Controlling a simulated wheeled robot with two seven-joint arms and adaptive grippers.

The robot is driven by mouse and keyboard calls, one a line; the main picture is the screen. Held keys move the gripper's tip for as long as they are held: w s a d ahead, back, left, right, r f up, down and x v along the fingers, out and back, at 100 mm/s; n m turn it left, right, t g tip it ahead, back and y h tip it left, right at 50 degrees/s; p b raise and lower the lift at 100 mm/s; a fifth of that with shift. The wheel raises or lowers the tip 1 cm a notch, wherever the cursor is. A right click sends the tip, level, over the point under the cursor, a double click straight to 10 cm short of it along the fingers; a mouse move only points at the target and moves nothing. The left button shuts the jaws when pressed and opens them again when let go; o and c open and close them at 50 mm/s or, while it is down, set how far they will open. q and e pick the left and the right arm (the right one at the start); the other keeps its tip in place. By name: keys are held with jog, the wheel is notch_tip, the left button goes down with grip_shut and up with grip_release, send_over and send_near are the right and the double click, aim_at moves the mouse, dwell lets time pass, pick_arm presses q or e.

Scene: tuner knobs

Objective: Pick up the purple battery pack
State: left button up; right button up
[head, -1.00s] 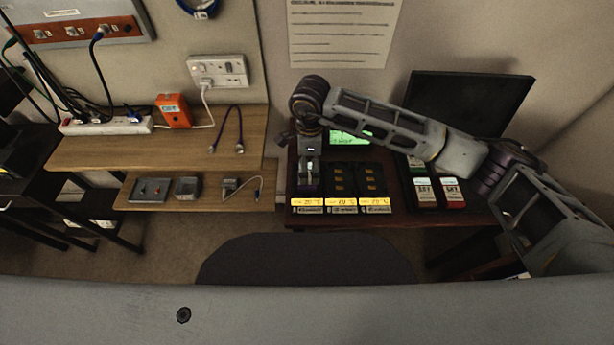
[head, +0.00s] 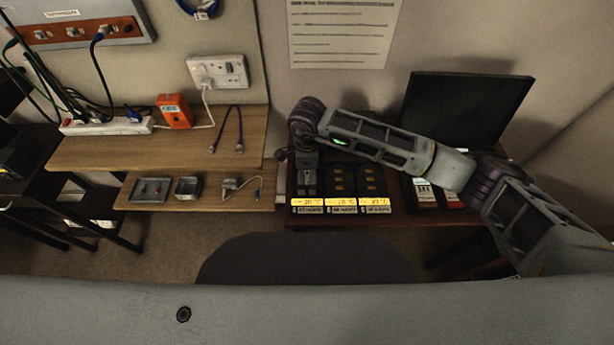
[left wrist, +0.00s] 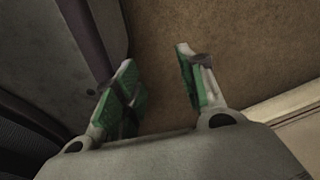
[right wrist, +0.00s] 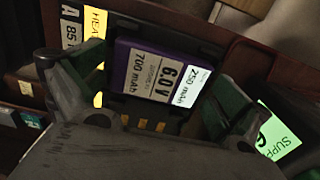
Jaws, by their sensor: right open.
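The purple battery pack (right wrist: 160,70) shows in the right wrist view, with a white label reading 6.0V and 700 mAh. It lies in a dark bay with gold contacts beside it. My right gripper (right wrist: 152,78) is open, its green-padded fingers on either side of the pack; I cannot tell whether they touch it. In the head view my right gripper (head: 306,168) is over the leftmost bay of the row, and the pack is not clearly visible there. My left gripper (left wrist: 155,60) is open and empty above brown floor.
Two other dark bays (head: 356,180) with gold contacts stand to the right, with yellow labels (head: 341,202) in front. Labelled packs (head: 425,192) and a dark screen (head: 467,107) are further right. A wooden shelf (head: 90,155) with a cable and small boxes is left.

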aim_at(307, 175)
pick_arm(q)
jog(key=shift+w+r, duration=0.1)
jog(key=shift+w, duration=0.4)
pick_arm(e)
jog(key=c, duration=0.9)
jog(key=shift+r, duration=0.75)
pick_arm(q)
jog(key=shift+s, duration=0.7)
pick_arm(e)
notch_tip(307, 175, up, 8)
jog(key=shift+r, duration=0.25)
